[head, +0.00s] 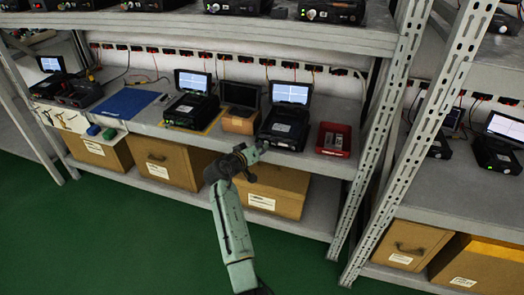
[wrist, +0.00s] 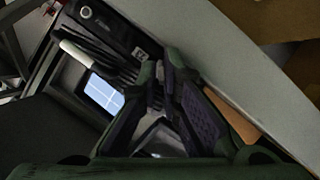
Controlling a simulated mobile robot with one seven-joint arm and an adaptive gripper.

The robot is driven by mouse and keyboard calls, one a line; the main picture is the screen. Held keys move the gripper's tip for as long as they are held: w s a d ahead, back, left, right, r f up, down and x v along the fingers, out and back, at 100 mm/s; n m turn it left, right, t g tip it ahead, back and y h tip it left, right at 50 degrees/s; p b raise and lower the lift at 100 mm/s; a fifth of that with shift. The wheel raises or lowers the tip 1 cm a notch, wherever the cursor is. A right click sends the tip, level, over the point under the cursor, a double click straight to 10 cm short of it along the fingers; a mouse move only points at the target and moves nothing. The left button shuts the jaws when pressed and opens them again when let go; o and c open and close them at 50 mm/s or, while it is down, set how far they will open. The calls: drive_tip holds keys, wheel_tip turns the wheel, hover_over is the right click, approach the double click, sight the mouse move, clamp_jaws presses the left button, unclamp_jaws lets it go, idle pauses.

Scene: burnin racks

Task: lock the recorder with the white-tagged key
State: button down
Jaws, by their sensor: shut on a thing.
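My gripper (head: 245,158) is at the shelf's front edge, just left of and below a black recorder (head: 285,128) with a raised lit screen (head: 290,93). In the wrist view my gripper (wrist: 160,82) is shut. A pale piece (wrist: 157,134) shows between its fingers; it looks like the white tag, and the key itself cannot be made out. The recorder (wrist: 97,42) is beyond the fingertips in the wrist view, with its lit screen (wrist: 103,94) and a round silver fitting (wrist: 85,12) on its front. I see no clear contact with it.
A red bin (head: 321,148) stands right of the recorder, close to a metal upright (head: 371,135). A small brown box (head: 238,124) and another recorder (head: 192,107) are to the left. Cardboard boxes (head: 272,190) fill the lower shelf. The green floor in front is clear.

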drive_tip(key=shift+a+f+n+h, duration=0.2)
drive_tip(key=shift+n+h, duration=0.1)
drive_tip(key=shift+n, duration=0.2)
drive_tip(key=shift+b, duration=0.3)
drive_tip(key=c, duration=2.1)
unclamp_jaws()
drive_tip(key=shift+d, duration=0.1)
drive_tip(key=shift+r, duration=0.1)
drive_tip(key=v, duration=1.2)
